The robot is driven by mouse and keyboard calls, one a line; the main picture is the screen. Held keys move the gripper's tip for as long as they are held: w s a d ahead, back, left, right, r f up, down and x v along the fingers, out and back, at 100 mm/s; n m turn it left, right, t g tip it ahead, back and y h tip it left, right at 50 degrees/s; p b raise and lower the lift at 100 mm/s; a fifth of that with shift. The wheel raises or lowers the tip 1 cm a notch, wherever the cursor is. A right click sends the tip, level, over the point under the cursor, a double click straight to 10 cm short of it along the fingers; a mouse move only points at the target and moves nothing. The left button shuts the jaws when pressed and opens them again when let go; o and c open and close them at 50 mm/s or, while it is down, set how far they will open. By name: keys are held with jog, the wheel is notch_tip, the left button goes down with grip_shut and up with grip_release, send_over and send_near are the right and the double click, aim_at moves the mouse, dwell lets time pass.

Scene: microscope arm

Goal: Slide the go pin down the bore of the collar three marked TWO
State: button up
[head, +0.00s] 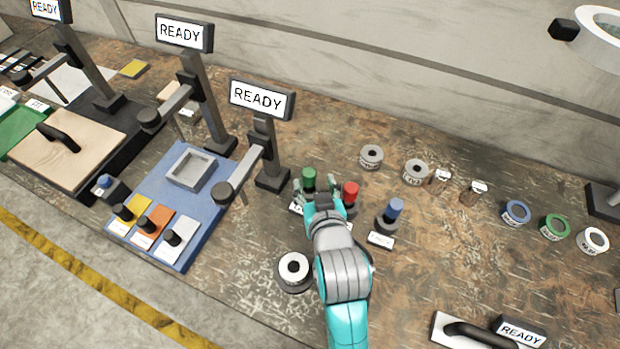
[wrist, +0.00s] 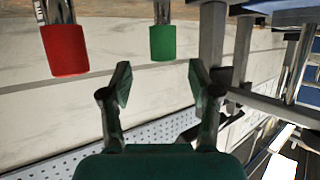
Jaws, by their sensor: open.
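A green-handled pin (head: 308,178), a red-handled pin (head: 350,191) and a blue-handled pin (head: 395,208) stand in a row on the bench with small labels in front. I cannot read which label says go. My gripper (head: 316,191) is open and empty close to the green pin. In the wrist view the green handle (wrist: 162,43) lies just beyond and between my open fingertips (wrist: 158,82), apart from them; the red handle (wrist: 65,50) is to its left. Grey collars (head: 371,155) and (head: 415,171) stand behind to the right; their markings are too small to read.
A white-topped ring on a dark round base (head: 293,271) stands left of my arm. Blue (head: 516,211), green (head: 555,226) and white (head: 595,239) rings lie at right. A post with a READY sign (head: 262,98) rises behind left. The bench at centre right is fairly clear.

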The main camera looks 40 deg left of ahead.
aim_at(310, 176)
jog(key=shift+x, duration=2.65)
jog(key=shift+s+a+r, duration=0.15)
grip_shut()
